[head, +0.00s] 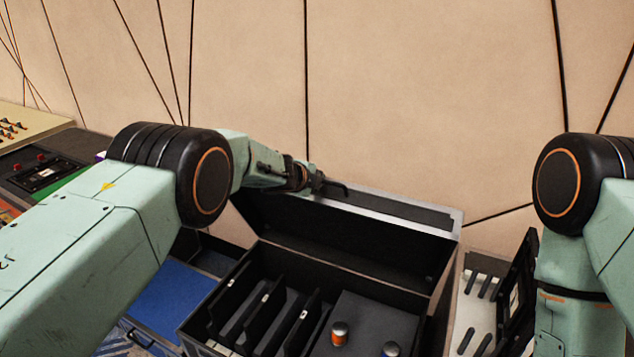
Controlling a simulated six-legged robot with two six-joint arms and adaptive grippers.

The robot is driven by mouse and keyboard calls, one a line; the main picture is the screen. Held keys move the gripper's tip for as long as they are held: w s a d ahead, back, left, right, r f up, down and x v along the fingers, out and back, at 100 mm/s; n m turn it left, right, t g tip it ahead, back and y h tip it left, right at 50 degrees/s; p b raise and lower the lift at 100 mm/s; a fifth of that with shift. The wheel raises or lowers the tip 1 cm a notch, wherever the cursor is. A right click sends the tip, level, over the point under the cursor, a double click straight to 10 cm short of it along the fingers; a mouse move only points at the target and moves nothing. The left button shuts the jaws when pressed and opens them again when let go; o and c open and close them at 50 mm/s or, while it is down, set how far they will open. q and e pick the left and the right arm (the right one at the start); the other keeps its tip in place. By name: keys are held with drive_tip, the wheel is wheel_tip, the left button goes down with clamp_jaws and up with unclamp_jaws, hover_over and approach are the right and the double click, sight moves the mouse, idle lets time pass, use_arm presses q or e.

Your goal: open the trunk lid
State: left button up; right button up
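The black trunk (240,300) stands at the lower middle with its lid (350,240) raised. The lid leans back near the wall, and its pale metal rim (440,225) faces up. My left gripper (335,188) is at the lid's upper edge, left of its middle. Its dark fingers overlap the rim, and I cannot tell whether they touch it or how far they are parted. My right arm comes down at the right side, and its gripper is out of view.
Inside the trunk are upright black dividers (300,325), an orange-banded cylinder (339,335) and a second cylinder (390,349). A blue-lined case (170,305) lies left of the trunk. A white panel with dark bars (470,310) lies right. The beige wall (400,90) is close behind.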

use_arm(q)
drive_tip(key=o, duration=0.3)
drive_tip(key=shift+s, duration=0.2)
drive_tip(key=shift+w+f, duration=0.1)
drive_tip(key=shift+f, duration=0.1)
drive_tip(key=shift+s, duration=0.2)
drive_tip(key=shift+s, duration=0.15)
drive_tip(key=shift+w+r+v, duration=0.1)
drive_tip(key=shift+r+v, duration=0.05)
drive_tip(key=shift+v, duration=1.75)
drive_tip(key=shift+w+r+v, duration=0.1)
drive_tip(key=shift+v, duration=1.85)
drive_tip(key=shift+w+r+v, duration=0.1)
drive_tip(key=shift+r+v, duration=0.05)
drive_tip(key=shift+v, duration=1.75)
drive_tip(key=shift+a, duration=0.1)
